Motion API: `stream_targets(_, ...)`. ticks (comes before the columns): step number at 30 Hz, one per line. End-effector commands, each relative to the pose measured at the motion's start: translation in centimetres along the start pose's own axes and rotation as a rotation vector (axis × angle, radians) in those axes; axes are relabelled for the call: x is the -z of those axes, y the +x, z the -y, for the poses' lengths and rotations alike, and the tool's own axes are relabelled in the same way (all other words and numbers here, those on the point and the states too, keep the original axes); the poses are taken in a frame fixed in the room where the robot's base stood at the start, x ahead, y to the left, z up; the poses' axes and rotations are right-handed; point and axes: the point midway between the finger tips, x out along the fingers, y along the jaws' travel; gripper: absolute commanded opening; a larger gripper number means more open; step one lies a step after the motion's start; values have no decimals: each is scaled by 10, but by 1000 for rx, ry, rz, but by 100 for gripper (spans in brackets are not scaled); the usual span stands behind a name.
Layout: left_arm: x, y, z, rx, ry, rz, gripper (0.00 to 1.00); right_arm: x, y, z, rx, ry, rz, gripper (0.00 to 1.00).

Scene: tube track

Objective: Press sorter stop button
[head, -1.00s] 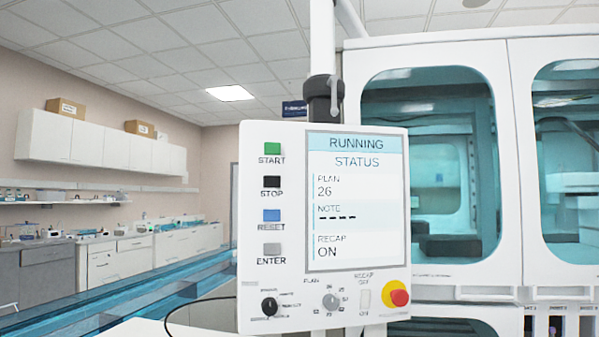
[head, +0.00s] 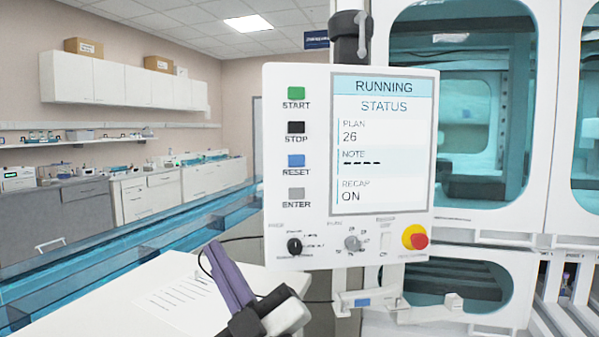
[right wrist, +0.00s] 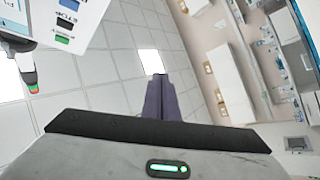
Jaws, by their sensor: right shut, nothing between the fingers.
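The control panel (head: 350,170) stands upright in the middle of the head view. Its black STOP button (head: 296,128) sits below the green START button (head: 296,93) and above the blue RESET button (head: 296,161). The screen reads RUNNING. My right gripper (head: 218,255) shows low in the head view, its purple fingers shut and empty, pointing up, below and left of the panel and apart from the button. In the right wrist view its fingers (right wrist: 159,90) point toward the ceiling, and the STOP button (right wrist: 67,21) is at the upper left. My left gripper is not in view.
A white table (head: 120,290) with a printed sheet lies below the fingers. A thin dark cable runs near the fingers to the panel. A red and yellow knob (head: 415,237) is at the panel's lower right. A white bracket (head: 400,306) stands below. A glazed cabinet (head: 490,215) is behind.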

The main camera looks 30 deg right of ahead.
Motion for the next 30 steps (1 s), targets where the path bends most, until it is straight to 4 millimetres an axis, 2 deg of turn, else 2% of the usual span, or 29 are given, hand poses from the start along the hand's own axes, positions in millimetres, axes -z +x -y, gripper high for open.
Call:
stream_targets(1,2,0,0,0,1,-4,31,52,23,-8,-9,-88,-174,0)
stream_targets(2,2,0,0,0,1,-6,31,79,31,-6,1,-145,-278,0)
stream_targets(3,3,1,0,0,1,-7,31,114,38,0,19,-224,-411,0)
stream_targets(6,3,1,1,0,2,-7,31,186,42,24,98,-451,-713,0)
stream_targets(8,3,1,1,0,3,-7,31,214,40,44,169,-604,-866,0)
stream_targets(10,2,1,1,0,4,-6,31,228,38,68,275,-799,-1007,0)
stream_targets(12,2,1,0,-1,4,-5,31,227,41,86,403,-1009,-1103,0)
stream_targets(14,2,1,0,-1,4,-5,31,213,49,93,526,-1197,-1139,0)
stream_targets(16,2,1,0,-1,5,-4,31,188,63,87,683,-1419,-1123,0)
stream_targets(17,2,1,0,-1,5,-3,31,176,71,78,753,-1511,-1094,0)
stream_targets(20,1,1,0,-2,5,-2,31,135,100,24,985,-1794,-904,0)
stream_targets(21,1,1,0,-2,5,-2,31,121,109,-7,1072,-1885,-791,0)
stream_targets(23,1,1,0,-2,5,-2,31,106,119,-58,1186,-1991,-600,0)
stream_targets(24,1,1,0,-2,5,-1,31,100,122,-94,1248,-2039,-466,0)
stream_targets(27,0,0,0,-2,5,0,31,95,118,-174,1362,-2093,-150,0)
stream_targets(30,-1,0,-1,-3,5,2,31,98,105,-231,1421,-2090,81,0)
